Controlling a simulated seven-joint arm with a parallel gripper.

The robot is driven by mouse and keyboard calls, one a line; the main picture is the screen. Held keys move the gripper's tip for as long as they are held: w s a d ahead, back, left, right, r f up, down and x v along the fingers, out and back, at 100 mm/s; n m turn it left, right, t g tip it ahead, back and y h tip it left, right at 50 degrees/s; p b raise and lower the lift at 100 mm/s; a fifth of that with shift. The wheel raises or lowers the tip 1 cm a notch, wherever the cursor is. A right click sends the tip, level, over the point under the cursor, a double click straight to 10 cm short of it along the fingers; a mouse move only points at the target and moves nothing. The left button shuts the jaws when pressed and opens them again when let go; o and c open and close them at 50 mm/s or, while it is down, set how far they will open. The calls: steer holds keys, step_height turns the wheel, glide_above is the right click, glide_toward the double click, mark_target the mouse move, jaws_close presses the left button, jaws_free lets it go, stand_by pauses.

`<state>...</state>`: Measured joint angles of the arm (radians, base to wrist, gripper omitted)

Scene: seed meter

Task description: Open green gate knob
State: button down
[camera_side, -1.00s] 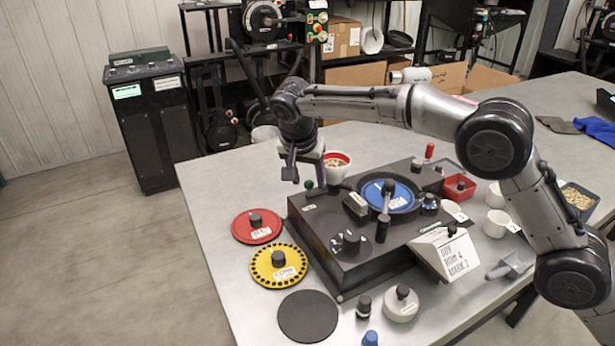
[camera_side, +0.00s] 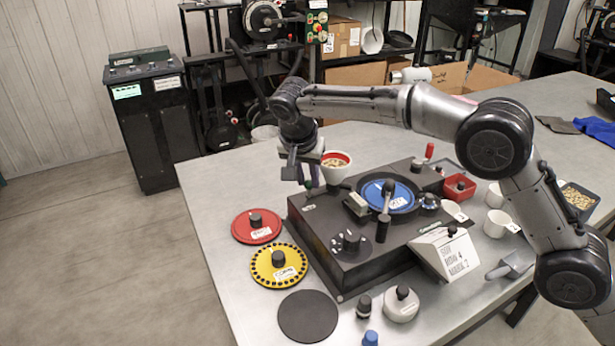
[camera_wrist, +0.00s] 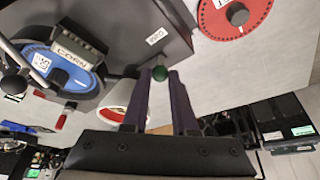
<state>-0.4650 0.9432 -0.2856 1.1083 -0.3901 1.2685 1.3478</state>
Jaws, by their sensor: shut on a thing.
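The green gate knob (camera_wrist: 159,73) is a small dark green ball on the edge of the black seed meter box (camera_side: 335,245). In the wrist view it sits between my fingertips. My gripper (camera_wrist: 159,80) is shut on it, with both dark fingers closed in around the ball. In the side view my gripper (camera_side: 309,187) points down at the box's back left corner, and the fingers mostly hide the knob. A small label is on the box top beside the knob.
A white cup with a red rim and seeds (camera_side: 336,166) stands close beside my fingers. The blue disc (camera_side: 398,202) is on the box. Red (camera_side: 256,232) and yellow (camera_side: 279,272) discs lie on the table to the left. The table's left back area is clear.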

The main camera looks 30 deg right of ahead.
stand_by(0.8)
steer(key=shift+a, duration=1.15)
steer(key=c, duration=0.7)
jaws_free()
steer(key=shift+r, duration=0.1)
steer(key=v, duration=1.3)
steer(key=shift+r, duration=0.2)
steer(key=shift+s+r, duration=0.1)
steer(key=shift+s, duration=0.1)
